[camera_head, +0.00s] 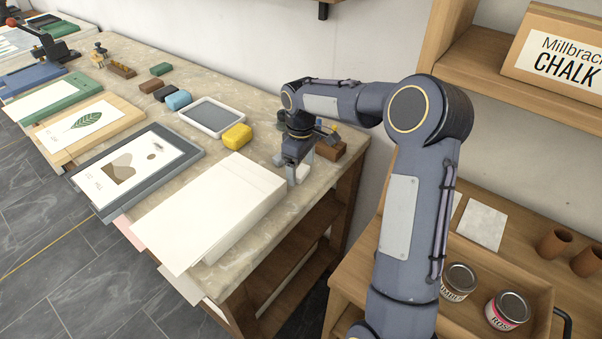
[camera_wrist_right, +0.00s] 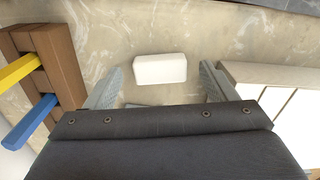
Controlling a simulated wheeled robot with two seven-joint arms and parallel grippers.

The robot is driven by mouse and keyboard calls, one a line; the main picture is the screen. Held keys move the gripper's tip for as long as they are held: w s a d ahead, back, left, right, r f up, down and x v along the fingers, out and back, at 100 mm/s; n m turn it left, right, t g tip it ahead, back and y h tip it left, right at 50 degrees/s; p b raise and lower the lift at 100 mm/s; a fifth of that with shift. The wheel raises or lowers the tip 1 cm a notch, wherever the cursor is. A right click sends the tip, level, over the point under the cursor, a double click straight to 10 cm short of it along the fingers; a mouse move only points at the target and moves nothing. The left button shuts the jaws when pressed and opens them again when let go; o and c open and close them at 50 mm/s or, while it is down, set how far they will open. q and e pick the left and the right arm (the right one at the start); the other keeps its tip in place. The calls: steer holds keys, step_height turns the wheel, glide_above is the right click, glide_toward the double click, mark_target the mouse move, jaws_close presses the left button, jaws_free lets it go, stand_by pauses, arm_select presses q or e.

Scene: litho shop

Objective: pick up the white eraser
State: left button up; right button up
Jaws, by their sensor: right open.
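The white eraser (camera_wrist_right: 160,69) lies on the worktop in the right wrist view, a pale rounded block between and just beyond the two fingertips. In the head view it shows only partly (camera_head: 303,171), behind the fingers. My right gripper (camera_head: 295,177) points down over the bench's right end; its jaws also show in the wrist view (camera_wrist_right: 160,84). The jaws are open, with a finger on each side of the eraser and visible gaps to it. My left gripper is not in view.
A white paper stack (camera_head: 215,208) lies left of the gripper. A brown wooden block (camera_wrist_right: 60,68) holding yellow and blue sticks stands on the other side. A yellow sponge (camera_head: 237,136) and a grey tray (camera_head: 211,116) lie farther along the bench.

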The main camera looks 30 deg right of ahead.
steer(key=shift+f, duration=0.25)
steer(key=c, duration=1.1)
steer(key=shift+o, duration=0.2)
steer(key=shift+r, duration=0.1)
steer(key=shift+r, duration=0.55)
steer(key=w+a+r, duration=0.2)
steer(key=a+r, duration=0.9)
steer(key=a, duration=0.3)
steer(key=shift+w+r, duration=0.15)
steer(key=shift+r, duration=0.25)
steer(key=shift+d, duration=0.1)
